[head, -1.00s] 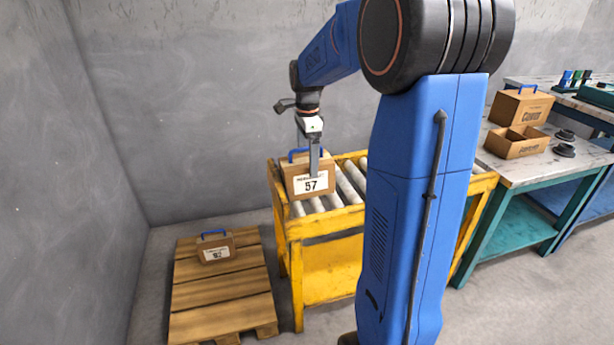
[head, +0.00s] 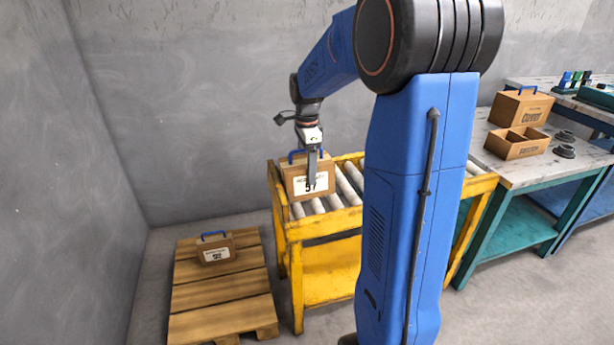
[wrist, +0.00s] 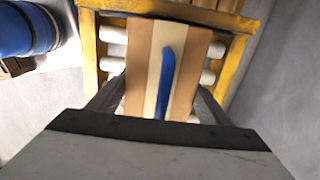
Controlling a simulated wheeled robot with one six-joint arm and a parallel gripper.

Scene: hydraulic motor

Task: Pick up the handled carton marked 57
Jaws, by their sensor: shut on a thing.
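The carton marked 57 (head: 296,184) is a brown box with a white label and a blue handle, upright at the left end of the roller stand. My gripper (head: 312,182) reaches down over it, and one finger covers part of the label. In the wrist view the carton's top (wrist: 143,62) with its blue handle (wrist: 165,80) lies between the fingers of my gripper (wrist: 160,105). My gripper is shut on the carton's sides. I cannot tell whether the carton touches the rollers.
The yellow roller stand (head: 292,232) surrounds the rollers. A wooden pallet (head: 215,292) on the floor at left bears another handled carton (head: 216,247), marked apparently 92. A workbench (head: 520,178) at right holds a cover box (head: 521,107) and an open box (head: 515,146).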

